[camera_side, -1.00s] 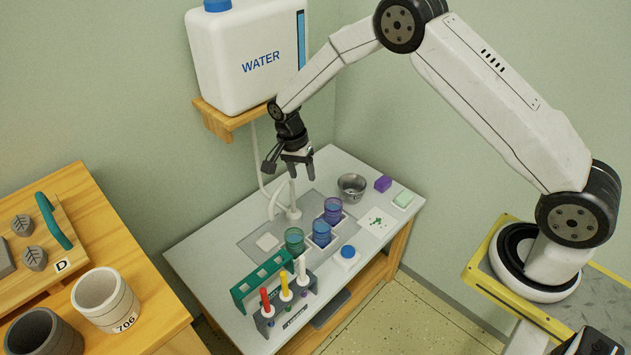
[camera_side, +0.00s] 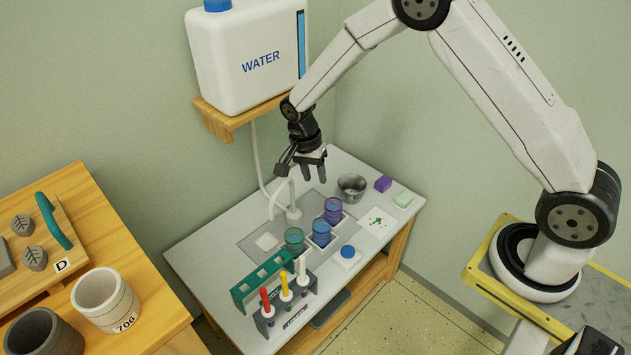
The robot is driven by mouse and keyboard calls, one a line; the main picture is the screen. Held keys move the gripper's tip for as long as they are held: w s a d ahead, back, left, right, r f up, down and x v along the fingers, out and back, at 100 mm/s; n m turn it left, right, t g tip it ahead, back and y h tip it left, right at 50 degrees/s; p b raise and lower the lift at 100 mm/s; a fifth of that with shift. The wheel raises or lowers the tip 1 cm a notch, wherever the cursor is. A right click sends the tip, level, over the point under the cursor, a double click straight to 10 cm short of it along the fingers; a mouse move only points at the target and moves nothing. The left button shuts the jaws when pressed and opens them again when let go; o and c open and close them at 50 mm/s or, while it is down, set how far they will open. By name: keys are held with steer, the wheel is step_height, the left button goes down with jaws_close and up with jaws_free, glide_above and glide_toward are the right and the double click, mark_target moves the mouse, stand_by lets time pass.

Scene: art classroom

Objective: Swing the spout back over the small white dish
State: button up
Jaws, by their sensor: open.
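From this angle I cannot tell how exactly the tip lines up with the dish. My gripper (camera_side: 305,172) is open and empty, pointing down, above and slightly right of the spout's bend. It appears apart from the spout, though the depth between them is hard to judge.
Green, blue and purple cups (camera_side: 321,230) stand close in front of the spout. A metal bowl (camera_side: 351,187) is to its right. A marker rack (camera_side: 287,304) stands at the front. A water tank (camera_side: 246,58) sits on a wall shelf (camera_side: 222,124) behind.

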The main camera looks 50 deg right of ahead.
steer(key=shift+f, duration=0.1)
steer(key=c, duration=0.3)
steer(key=shift+w+d+f, duration=0.1)
steer(key=shift+d+f, duration=0.1)
jaws_close()
steer(key=w+d+f+t, duration=0.4)
steer(key=d+f+t, duration=0.25)
steer(key=f, duration=0.45)
steer(key=s+a+t+y, duration=0.1)
steer(key=s+t+y, duration=0.5)
steer(key=t, duration=0.4)
steer(key=shift+s+a, duration=0.2)
steer(key=shift+s, duration=0.1)
